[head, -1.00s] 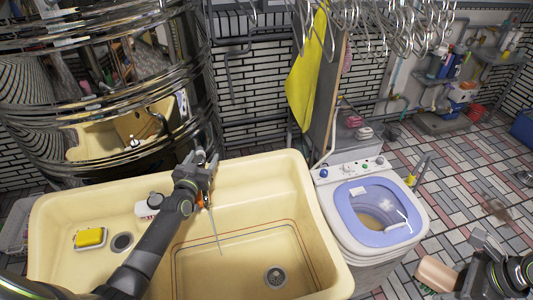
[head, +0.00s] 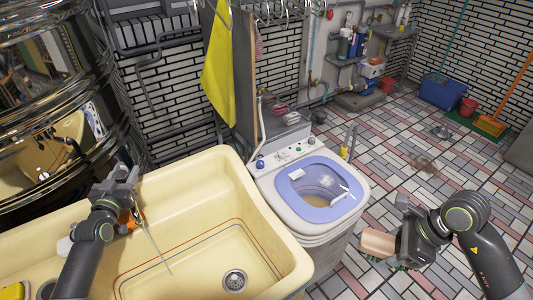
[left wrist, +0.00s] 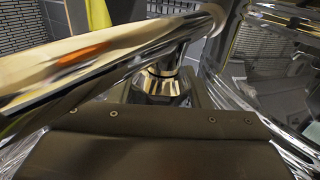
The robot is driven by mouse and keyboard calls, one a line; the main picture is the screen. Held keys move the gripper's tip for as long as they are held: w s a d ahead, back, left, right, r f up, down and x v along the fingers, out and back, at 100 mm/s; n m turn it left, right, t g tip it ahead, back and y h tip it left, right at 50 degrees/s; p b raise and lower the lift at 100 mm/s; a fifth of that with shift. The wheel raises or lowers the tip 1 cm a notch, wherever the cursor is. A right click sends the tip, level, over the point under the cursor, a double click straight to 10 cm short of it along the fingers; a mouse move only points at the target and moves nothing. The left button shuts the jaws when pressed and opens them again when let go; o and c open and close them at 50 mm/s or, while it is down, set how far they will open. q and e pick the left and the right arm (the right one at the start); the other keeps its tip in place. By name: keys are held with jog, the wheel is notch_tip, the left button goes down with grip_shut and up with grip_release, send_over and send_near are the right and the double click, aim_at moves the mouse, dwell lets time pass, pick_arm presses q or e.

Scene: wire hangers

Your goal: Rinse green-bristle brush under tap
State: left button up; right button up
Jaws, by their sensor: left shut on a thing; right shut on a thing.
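A brush with a pale wooden back (head: 378,243) is held in my right gripper (head: 399,245), above the tiled floor to the right of the sink. A little green of its bristles shows underneath. The cream sink (head: 205,190) stands at the left. My left gripper (head: 122,181) is shut at the tap on the sink's back edge and mostly hides it in the head view. The left wrist view shows the chrome tap (left wrist: 160,85) close up, with its spout crossing in front. A thin pale stream (head: 152,241), seemingly water, runs down into the basin.
A white washing machine with a blue lid ring (head: 318,190) stands between the sink and my right gripper. A yellow cloth (head: 217,65) and wire hangers hang behind. A yellow sponge (head: 12,291) lies at the sink's left. Open floor surrounds my right arm.

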pick_arm(q)
jog(key=shift+d+m+h+b, duration=0.15)
jog(key=shift+m+h+b, duration=1.3)
jog(key=shift+b, duration=4.9)
jog(key=shift+r+g+h+b, duration=0.15)
jog(key=shift+g+h+b, duration=0.15)
jog(key=shift+h+b, duration=0.4)
jog(key=o, duration=1)
jog(key=shift+s, duration=0.1)
jog(key=p+v, duration=0.4)
jog(key=v, duration=0.8)
